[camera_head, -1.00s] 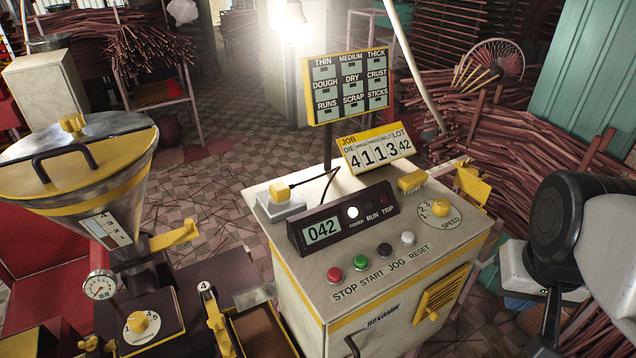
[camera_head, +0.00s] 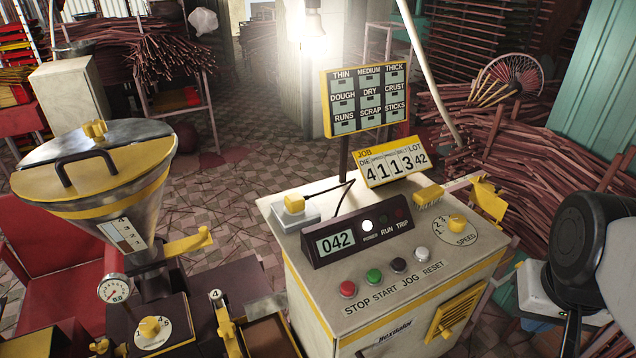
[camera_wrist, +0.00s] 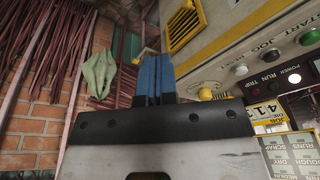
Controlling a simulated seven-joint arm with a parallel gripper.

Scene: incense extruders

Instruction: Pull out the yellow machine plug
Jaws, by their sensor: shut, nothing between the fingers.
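The yellow plug (camera_head: 294,203) sits in a pale socket box (camera_head: 298,217) on the back left corner of the cream control cabinet's top (camera_head: 440,262). A black cable runs from the plug behind the dark display panel reading 042 (camera_head: 352,237). My gripper (camera_wrist: 157,75) shows in the wrist view, with its blue fingers together and empty. It is apart from the plug, on the cabinet's right side. In the head view only part of my arm shows at the right edge; the fingertips cannot be made out. I cannot find the plug in the wrist view.
A job counter (camera_head: 393,162) and a label board (camera_head: 366,100) stand behind the panel. Several buttons (camera_head: 373,276), a speed knob (camera_head: 457,222) and a yellow brush (camera_head: 428,196) are on the top. A metal hopper (camera_head: 100,200) stands left. Incense stick bundles (camera_head: 540,150) crowd the right.

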